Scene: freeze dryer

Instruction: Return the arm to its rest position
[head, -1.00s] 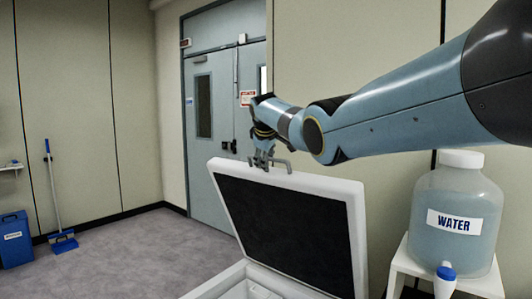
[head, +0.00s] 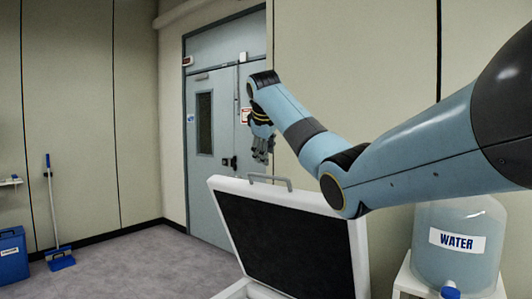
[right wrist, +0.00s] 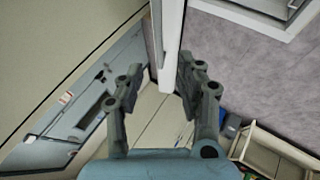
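My right arm comes in from the right in the head view, and its gripper (head: 262,150) hangs above and behind the freeze dryer lid, clear of the lid handle (head: 270,180). In the right wrist view the two fingers (right wrist: 155,92) are spread apart with nothing held between them. The white lid (head: 359,255) with a dark inner panel stands raised and tilted. A white edge, apparently the lid's, shows beyond the fingers in the right wrist view (right wrist: 170,45). My left gripper is in neither view.
A water jug (head: 452,270) on a white stand (head: 404,285) is at the right, below my arm. Grey double doors (head: 212,170) are behind the gripper. A blue bin (head: 12,262) and a broom (head: 54,215) stand at the far left. Open floor (head: 140,265) lies left of the lid.

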